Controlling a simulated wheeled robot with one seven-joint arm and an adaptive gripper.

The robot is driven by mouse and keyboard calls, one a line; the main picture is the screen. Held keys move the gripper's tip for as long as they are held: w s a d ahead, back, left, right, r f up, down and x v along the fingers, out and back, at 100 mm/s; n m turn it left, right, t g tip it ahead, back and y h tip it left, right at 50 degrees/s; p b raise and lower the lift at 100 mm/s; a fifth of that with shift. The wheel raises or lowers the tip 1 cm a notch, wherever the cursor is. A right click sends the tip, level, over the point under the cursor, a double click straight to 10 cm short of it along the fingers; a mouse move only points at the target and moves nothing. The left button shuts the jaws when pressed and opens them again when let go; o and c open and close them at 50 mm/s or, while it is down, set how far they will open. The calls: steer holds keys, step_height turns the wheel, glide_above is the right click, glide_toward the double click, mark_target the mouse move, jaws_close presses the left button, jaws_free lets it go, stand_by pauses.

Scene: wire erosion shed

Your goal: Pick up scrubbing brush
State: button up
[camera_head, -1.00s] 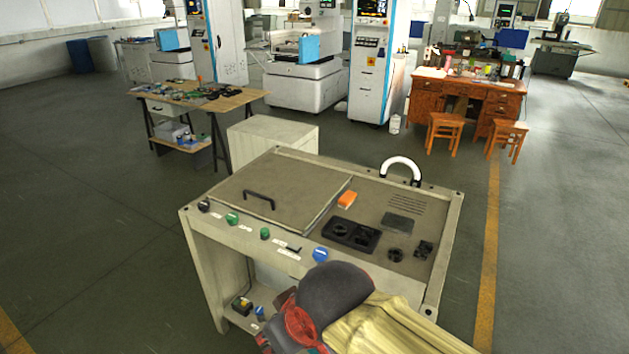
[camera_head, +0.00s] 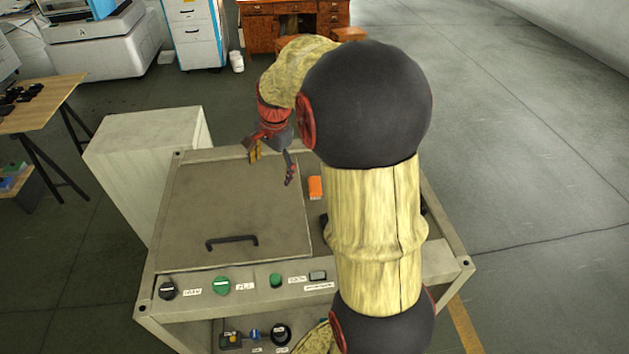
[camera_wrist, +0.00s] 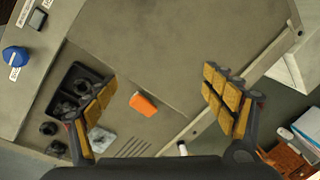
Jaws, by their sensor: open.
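The scrubbing brush appears to be the small orange block with a pale edge (camera_head: 315,187). It lies flat on the workbench top, just right of the large lid panel, and also shows in the wrist view (camera_wrist: 143,104). My gripper (camera_head: 273,165) is above the bench, slightly left of the brush in the head view. Its yellow-padded fingers are spread wide and empty. In the wrist view my gripper (camera_wrist: 160,85) has the brush between and below its fingers, not touching either. My arm covers much of the bench's right side in the head view.
A lid panel (camera_head: 230,200) with a black handle (camera_head: 231,240) covers the bench's left side. A black tray with round parts (camera_wrist: 72,85) lies near the brush. Knobs line the front edge. A pale cabinet (camera_head: 140,160) stands behind left.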

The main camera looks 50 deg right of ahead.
steer(key=shift+o, duration=0.2)
steer(key=w+d+f+m+p, duration=0.1)
steer(key=d+f+m, duration=0.3)
steer(key=d, duration=0.4)
steer(key=shift+d+f+g+p, duration=0.3)
steer(key=shift+d+p, duration=0.05)
steer(key=shift+p, duration=0.2)
steer(key=d+f+m+p, duration=0.1)
steer(key=d+f+m, duration=0.1)
steer(key=d+f, duration=0.1)
steer(key=s+d+f+m, duration=0.1)
steer(key=d+f+m, duration=0.1)
steer(key=d, duration=0.1)
steer(key=s+d+f+m+y+p, duration=0.1)
steer(key=d+f, duration=0.2)
steer(key=d, duration=0.1)
steer(key=shift+f+m+p, duration=0.3)
steer(key=shift+f+m, duration=0.05)
steer(key=shift+m, duration=0.05)
step_height(320, 180, down, 3)
steer(key=shift+r, duration=0.2)
steer(key=shift+w+a+f+b, duration=0.15)
steer(key=shift+f+b, duration=0.15)
steer(key=shift+f, duration=1.05)
steer(key=shift+w+a+f+b, duration=0.15)
steer(key=shift+f+b, duration=0.1)
steer(key=shift+f, duration=1.1)
steer(key=shift+s, duration=0.1)
steer(key=shift+c, duration=0.6)
steer(key=c, duration=1.1)
